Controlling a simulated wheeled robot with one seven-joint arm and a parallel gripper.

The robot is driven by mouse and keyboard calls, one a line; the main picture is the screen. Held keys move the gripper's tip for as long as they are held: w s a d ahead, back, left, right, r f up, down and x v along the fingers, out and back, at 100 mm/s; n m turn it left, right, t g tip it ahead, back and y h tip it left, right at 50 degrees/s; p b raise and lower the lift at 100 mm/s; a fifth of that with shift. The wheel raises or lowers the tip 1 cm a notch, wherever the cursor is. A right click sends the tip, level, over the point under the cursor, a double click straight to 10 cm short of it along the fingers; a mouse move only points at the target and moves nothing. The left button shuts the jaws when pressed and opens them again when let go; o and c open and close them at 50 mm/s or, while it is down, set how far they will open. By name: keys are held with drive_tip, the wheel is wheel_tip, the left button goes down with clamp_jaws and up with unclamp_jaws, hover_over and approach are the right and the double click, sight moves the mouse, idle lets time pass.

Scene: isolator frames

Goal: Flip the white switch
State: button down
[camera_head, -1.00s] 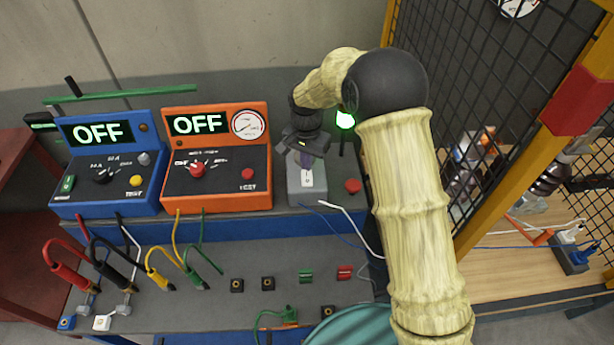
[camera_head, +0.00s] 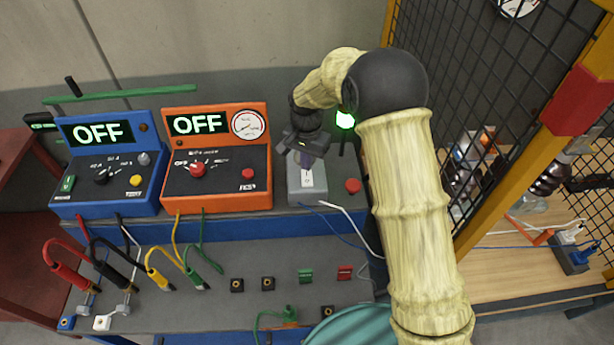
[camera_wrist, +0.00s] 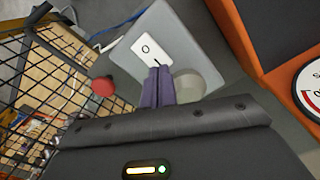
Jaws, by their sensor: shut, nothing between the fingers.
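The white switch (camera_head: 308,178) is a white rocker plate on a grey box (camera_head: 293,188) right of the orange tester. It also shows in the wrist view (camera_wrist: 148,48), with an "O" mark at its far end and an "I" mark beside my fingertips. My gripper (camera_head: 306,162) is over the back part of the box, pointing down. In the wrist view its two purple fingers (camera_wrist: 158,84) are closed together and empty. Their tips reach the near end of the white plate. I cannot tell whether they touch it.
An orange tester (camera_head: 232,185) and a blue tester (camera_head: 95,190), both showing OFF, stand to the left. A red button (camera_head: 353,186) is right of the grey box, and a black mesh fence (camera_head: 480,90) stands further right. Cables lie in front.

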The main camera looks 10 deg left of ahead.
sight(307, 173)
drive_tip(key=shift+f+b, duration=0.6)
drive_tip(key=shift+f, duration=0.35)
idle(0.9)
drive_tip(key=shift+r+p, duration=2.6)
drive_tip(key=shift+r, duration=0.95)
drive_tip(key=shift+d+f, duration=0.1)
